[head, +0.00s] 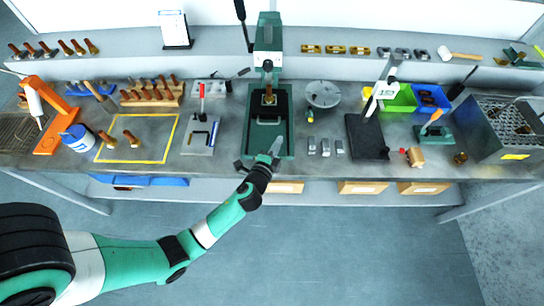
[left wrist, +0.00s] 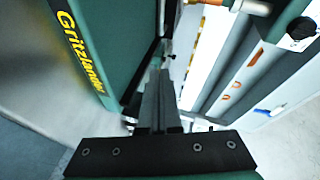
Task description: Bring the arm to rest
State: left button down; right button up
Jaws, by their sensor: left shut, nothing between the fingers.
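My left arm, green with white and black joints, reaches in from the lower left of the head view. Its gripper (head: 276,147) is in front of the green machine (head: 267,32), over or near the front end of its tray-like base (head: 267,136). I cannot tell whether it touches the base. The grey fingers (left wrist: 158,100) are shut together in the left wrist view, with nothing between them. There the green machine's side with yellow "Gritzlander" lettering (left wrist: 78,48) is close on the left. My right gripper is in neither view.
Small metal blocks (head: 326,147) and a black-based stand (head: 366,137) are right of the gripper. A flat plate with tools (head: 201,137) and a yellow-outlined area (head: 124,153) are left. The floor (head: 370,260) before the bench is clear.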

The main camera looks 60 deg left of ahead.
pick_arm(q)
jog(key=v, duration=0.6)
jog(key=shift+a+r, duration=0.1)
